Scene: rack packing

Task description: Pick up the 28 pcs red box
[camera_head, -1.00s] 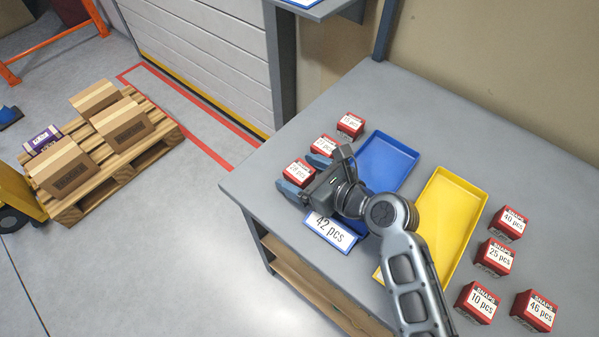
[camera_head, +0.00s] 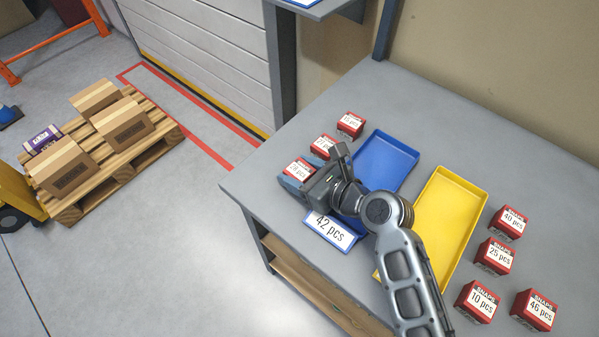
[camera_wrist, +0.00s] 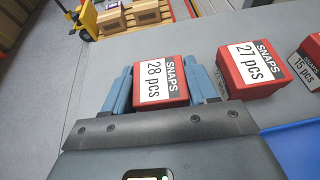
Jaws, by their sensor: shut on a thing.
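The red 28 pcs box (camera_wrist: 160,82) sits between the blue fingers of my gripper (camera_wrist: 162,88) in the wrist view, with its label facing up. My gripper is shut on it, one finger on each side. In the head view the same box (camera_head: 299,169) is at the left end of the row on the grey table, partly hidden by my gripper (camera_head: 297,181). I cannot tell whether the box touches the table or is slightly raised.
The 27 pcs red box (camera_wrist: 252,70) stands close on the right, with the 15 pcs box (camera_wrist: 312,62) beyond. A blue tray (camera_head: 386,160) with a 42 pcs sign (camera_head: 330,230) and a yellow tray (camera_head: 450,215) lie alongside. Several red boxes (camera_head: 495,256) stand at right.

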